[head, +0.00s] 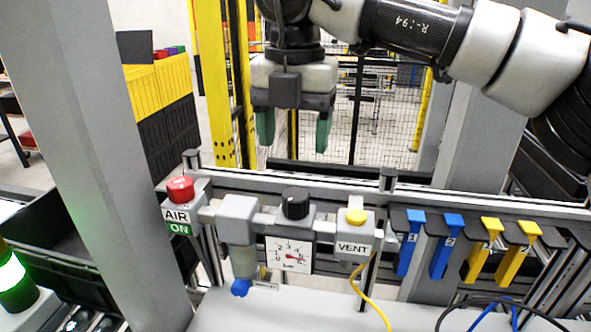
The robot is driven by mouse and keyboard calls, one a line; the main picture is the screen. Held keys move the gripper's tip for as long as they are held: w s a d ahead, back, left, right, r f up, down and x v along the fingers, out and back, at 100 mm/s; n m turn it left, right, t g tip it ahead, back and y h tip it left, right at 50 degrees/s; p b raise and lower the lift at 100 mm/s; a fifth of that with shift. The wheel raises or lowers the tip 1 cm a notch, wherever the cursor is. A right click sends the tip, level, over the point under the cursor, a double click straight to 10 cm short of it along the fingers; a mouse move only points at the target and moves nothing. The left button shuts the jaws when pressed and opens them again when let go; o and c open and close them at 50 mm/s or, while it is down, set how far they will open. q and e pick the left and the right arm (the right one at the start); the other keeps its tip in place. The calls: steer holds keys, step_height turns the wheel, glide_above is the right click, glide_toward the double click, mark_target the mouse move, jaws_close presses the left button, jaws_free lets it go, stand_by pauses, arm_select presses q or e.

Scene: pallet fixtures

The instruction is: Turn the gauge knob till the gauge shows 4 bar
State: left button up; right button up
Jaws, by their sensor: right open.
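The gauge knob (295,204) is a dark round knob on top of a grey regulator block on the rail. The white square gauge (288,256) sits just below it. Its red needle points to the right, but the small numbers are too blurred to read a value. My right gripper (295,132) hangs pointing down above the knob, apart from it. Its green fingers are spread with nothing between them. My left gripper is not in the head view.
Left of the knob are a filter unit (238,220) and a red AIR button (180,189) with a green ON label. A yellow cable (367,297) hangs below VENT.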

mark_target(296, 194)
steer(key=shift+w+d, duration=0.1)
steer(key=shift+w, duration=0.1)
steer(key=shift+f, duration=0.2)
steer(key=f, duration=0.2)
steer(key=s+f+p, duration=0.1)
steer(key=f, duration=0.2)
steer(key=f+p, duration=0.1)
steer(key=f, duration=0.3)
steer(key=shift+w+f, duration=0.1)
steer(key=shift+w, duration=0.2)
steer(key=shift+s+f, duration=0.15)
steer(key=shift+f, duration=0.25)
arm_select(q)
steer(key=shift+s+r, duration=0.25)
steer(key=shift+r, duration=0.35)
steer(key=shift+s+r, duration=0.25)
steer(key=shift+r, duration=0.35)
arm_select(e)
steer(key=shift+c, duration=0.3)
